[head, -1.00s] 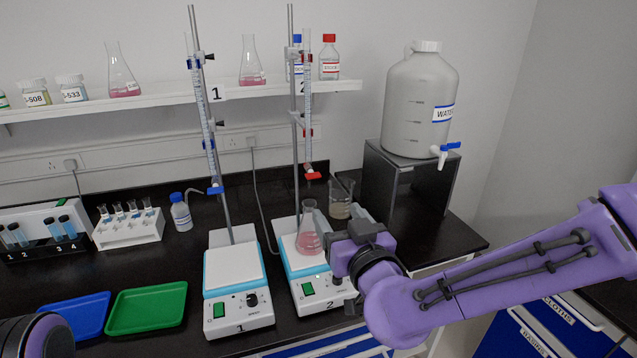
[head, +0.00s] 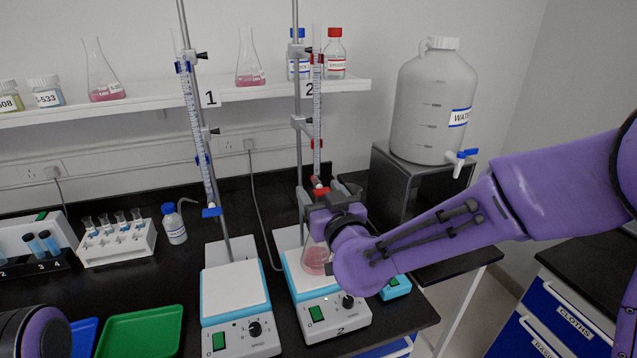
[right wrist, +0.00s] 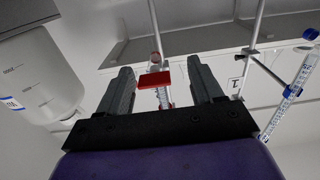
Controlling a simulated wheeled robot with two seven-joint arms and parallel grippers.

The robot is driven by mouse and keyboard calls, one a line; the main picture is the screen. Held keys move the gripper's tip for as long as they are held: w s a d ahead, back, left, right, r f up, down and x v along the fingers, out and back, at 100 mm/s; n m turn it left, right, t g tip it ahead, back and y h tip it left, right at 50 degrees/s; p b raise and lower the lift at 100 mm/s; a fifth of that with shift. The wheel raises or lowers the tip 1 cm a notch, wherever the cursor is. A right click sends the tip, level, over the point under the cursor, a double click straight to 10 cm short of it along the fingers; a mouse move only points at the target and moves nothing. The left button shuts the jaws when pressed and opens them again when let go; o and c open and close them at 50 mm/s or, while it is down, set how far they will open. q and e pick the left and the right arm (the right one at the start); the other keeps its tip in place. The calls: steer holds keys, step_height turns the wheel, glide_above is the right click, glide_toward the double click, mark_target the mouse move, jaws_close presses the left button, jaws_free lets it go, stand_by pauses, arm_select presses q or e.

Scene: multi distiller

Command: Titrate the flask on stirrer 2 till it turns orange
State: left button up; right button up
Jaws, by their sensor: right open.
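The flask (head: 316,262) with pink liquid stands on stirrer 2 (head: 322,320), partly hidden by my right gripper and arm. Burette 2 (head: 317,110) hangs above it on its stand, with a red stopcock (head: 320,192) at the lower end. My right gripper (head: 318,198) is open at stopcock height, above the flask. In the right wrist view the red stopcock (right wrist: 155,80) appears between the two spread fingers (right wrist: 158,82), with space on both sides. Only a part of my left arm shows at the lower left; its gripper is out of view.
Stirrer 1 (head: 238,326) stands to the left, below a burette with a blue stopcock (head: 211,212). A large water tank (head: 432,105) sits on a dark stand (head: 400,190) at right. A green tray (head: 140,330) and a tube rack (head: 118,244) lie at left.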

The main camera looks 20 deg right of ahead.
mark_target(321, 190)
steer(key=w, duration=0.3)
steer(key=shift+w+d+p, duration=0.2)
steer(key=shift+d+p, duration=0.15)
steer(key=shift+d, duration=0.05)
steer(key=shift+a+r, duration=0.1)
steer(key=shift+a, duration=0.1)
